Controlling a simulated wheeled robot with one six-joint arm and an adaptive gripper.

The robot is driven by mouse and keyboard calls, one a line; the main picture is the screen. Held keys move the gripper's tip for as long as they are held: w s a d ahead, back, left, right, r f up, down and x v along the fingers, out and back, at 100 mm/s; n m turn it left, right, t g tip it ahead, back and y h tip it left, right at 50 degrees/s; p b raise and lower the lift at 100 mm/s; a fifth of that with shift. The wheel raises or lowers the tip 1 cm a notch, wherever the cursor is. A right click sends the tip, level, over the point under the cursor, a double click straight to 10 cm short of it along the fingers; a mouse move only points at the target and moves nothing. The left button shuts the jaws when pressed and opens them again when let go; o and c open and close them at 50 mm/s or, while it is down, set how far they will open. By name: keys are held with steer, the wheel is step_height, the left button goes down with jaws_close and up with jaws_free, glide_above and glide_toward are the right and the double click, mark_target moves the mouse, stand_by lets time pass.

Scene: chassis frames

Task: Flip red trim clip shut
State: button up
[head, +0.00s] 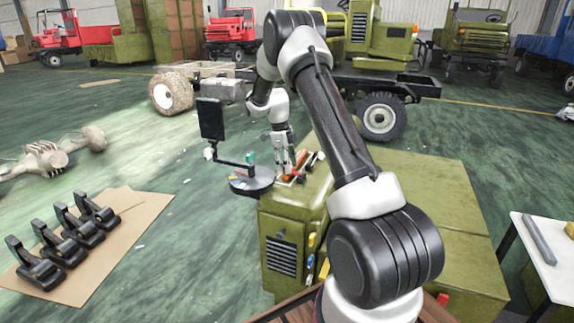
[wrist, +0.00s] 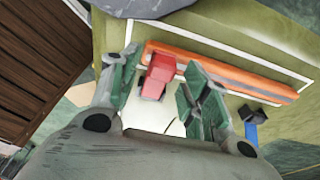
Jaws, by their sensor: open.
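The red trim clip (wrist: 161,70) shows in the wrist view as a small red block with a paler lower end, against the left part of an orange strip (wrist: 225,73). My gripper (wrist: 158,92) is open, with one green-padded finger on each side of the clip. I cannot tell whether either finger touches it. In the head view my gripper (head: 284,172) points down at the top of the olive cabinet (head: 285,215), by red and orange parts. The clip cannot be made out clearly there, and its hinge is not clear in either view.
A dark round tray (head: 252,187) with small items and a black screen (head: 210,119) stand just left of my gripper. Black pedal-like parts (head: 72,237) lie on cardboard at left. A white table (head: 548,255) stands at right. Trucks fill the back.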

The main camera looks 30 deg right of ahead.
steer(key=shift+r, duration=0.1)
step_height(320, 180, up, 12)
steer(key=w+a, duration=0.1)
steer(key=shift+w+a, duration=0.15)
steer(key=shift+w, duration=0.2)
steer(key=shift+f, duration=0.2)
